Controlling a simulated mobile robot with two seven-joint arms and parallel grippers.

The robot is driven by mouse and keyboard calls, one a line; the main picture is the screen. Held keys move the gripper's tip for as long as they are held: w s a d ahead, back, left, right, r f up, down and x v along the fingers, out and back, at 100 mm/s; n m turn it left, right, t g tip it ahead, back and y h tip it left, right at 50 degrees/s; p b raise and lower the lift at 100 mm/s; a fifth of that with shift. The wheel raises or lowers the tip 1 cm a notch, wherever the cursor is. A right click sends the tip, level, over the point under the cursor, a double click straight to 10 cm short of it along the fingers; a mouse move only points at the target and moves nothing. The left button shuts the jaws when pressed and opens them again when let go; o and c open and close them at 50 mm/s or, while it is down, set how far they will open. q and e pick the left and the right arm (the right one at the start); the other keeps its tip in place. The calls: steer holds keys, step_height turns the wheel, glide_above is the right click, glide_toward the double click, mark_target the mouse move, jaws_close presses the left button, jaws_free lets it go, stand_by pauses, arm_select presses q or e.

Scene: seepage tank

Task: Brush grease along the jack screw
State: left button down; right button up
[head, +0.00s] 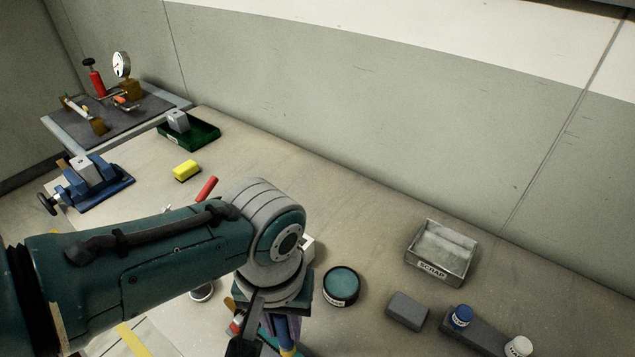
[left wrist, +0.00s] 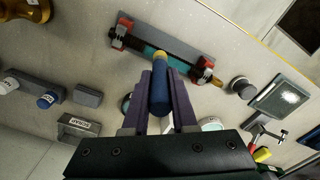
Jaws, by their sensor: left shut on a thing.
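My left gripper (left wrist: 160,85) is shut on a blue-handled brush (left wrist: 160,95) with a yellow collar; the handle also shows in the head view (head: 281,328). In the left wrist view, the brush's far end overlaps the jack screw (left wrist: 183,66), a rod between red supports on a grey plate. Teal colour shows around the rod's middle. The bristles are hidden, so I cannot tell whether they touch it. An open tin with teal grease (head: 341,285) stands right of my gripper in the head view. My right gripper is not in view.
A scrap tray (head: 441,266), a grey block (head: 407,311) and a grey holder (head: 475,334) with blue and white jars stand to the right. A yellow sponge (head: 187,171), a green tray (head: 205,137) and a blue vise (head: 92,187) are at the left. The back-middle bench is clear.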

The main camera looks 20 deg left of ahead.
arm_select(q)
steer(key=shift+s+d, duration=0.15)
steer(key=shift+d, duration=0.15)
steer(key=shift+s+d, duration=0.2)
steer(key=shift+d, duration=0.3)
steer(key=shift+s+d, duration=0.15)
steer(key=shift+d, duration=0.3)
steer(key=shift+a, duration=0.15)
steer(key=shift+w+a, duration=0.2)
steer(key=shift+a, duration=0.25)
steer(key=shift+w+a, duration=0.2)
steer(key=shift+a, duration=0.25)
steer(key=shift+w+a, duration=0.35)
steer(key=shift+a, duration=0.55)
steer(key=shift+a, duration=0.15)
steer(key=shift+w+a, duration=0.3)
steer(key=shift+a, duration=0.5)
